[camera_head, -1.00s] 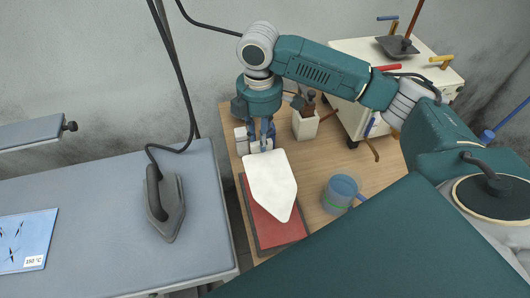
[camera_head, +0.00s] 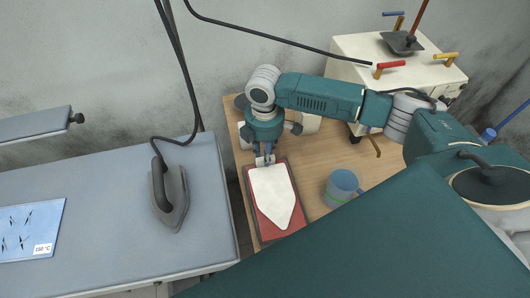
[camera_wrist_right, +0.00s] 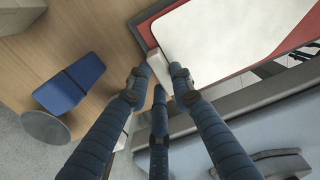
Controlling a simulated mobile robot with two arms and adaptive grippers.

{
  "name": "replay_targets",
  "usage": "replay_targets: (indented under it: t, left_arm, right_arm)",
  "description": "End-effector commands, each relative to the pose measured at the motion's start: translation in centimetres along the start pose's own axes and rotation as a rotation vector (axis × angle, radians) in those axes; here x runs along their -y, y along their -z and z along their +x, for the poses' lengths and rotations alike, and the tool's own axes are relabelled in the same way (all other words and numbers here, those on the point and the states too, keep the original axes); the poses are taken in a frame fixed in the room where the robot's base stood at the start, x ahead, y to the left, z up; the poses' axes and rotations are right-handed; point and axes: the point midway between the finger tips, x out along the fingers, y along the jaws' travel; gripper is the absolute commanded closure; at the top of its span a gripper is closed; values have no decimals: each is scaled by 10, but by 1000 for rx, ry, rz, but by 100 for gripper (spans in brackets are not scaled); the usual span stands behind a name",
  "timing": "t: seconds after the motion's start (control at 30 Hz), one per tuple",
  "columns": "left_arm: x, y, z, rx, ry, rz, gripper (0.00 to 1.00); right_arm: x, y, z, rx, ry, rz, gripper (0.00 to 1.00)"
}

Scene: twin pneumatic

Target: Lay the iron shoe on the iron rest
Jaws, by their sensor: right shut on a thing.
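The iron shoe (camera_head: 271,195) is a white, iron-shaped plate with its point towards the bottom of the head view. It also shows in the right wrist view (camera_wrist_right: 232,38). It lies flat over the red iron rest (camera_head: 262,231), which has a dark grey border, and sits inside its outline. I cannot tell whether it touches the red surface or hovers just above it. My right gripper (camera_head: 265,160) is shut on the tab at the shoe's blunt end; its fingers also show in the right wrist view (camera_wrist_right: 161,76). My left gripper is not in view.
A dark iron (camera_head: 170,197) with a cord stands on the grey ironing board (camera_head: 100,215) at left. A mug (camera_head: 342,187) with a blue handle stands right of the rest on the wooden table (camera_head: 314,165). A white cabinet (camera_head: 350,45) stands behind.

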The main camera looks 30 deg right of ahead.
Motion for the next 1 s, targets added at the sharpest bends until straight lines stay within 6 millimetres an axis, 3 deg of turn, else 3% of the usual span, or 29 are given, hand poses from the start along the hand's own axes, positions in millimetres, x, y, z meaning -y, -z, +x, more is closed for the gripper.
replay_targets:
  t: [0.07, 0.1, 0.2, 0.57, 0.67, 1.0]
  left_arm:
    - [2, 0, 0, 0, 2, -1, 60]
    - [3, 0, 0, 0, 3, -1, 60]
    - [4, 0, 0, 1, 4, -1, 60]
    - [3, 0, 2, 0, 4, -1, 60]
    - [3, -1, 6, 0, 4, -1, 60]
    - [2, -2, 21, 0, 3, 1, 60]
  right_arm:
    - [0, 0, 2, 0, 1, 0, 100]
    - [0, 0, 2, 0, 0, 0, 75]
    - [0, 0, 2, 0, 0, 0, 60]
    - [-1, 0, -4, -2, -1, 0, 60]
    - [-1, 1, -16, -2, -2, -1, 60]
    - [-1, 1, -88, -2, -3, 1, 60]
